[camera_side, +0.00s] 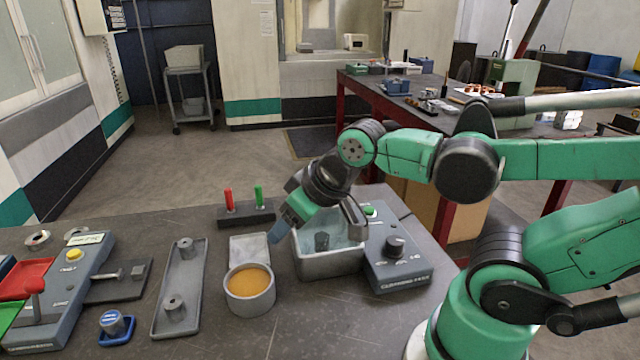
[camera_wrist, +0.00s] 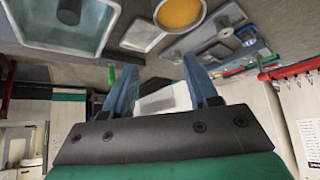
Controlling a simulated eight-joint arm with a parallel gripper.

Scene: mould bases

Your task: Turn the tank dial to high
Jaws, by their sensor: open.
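The tank dial (camera_side: 395,246) is a dark round knob on top of the grey control box (camera_side: 402,279), which stands at the right of the cleaning tank. Its small marks are too fine to read. The grey tank (camera_side: 330,266) holds pale liquid and a dark round part (camera_side: 321,241). My gripper (camera_side: 277,234) is open and empty, above and by the tank's left rim, away from the dial. In the wrist view my two blue fingers (camera_wrist: 161,75) stand apart with nothing between them. The tank (camera_wrist: 62,48) shows at top left there; the dial does not show.
A green button (camera_side: 370,211) sits at the back of the box. A round pot of orange stuff (camera_side: 249,280) stands left of the tank. A holder (camera_side: 235,219) with red and green pegs is behind. A grey tray (camera_side: 180,290) and a lever panel lie further left.

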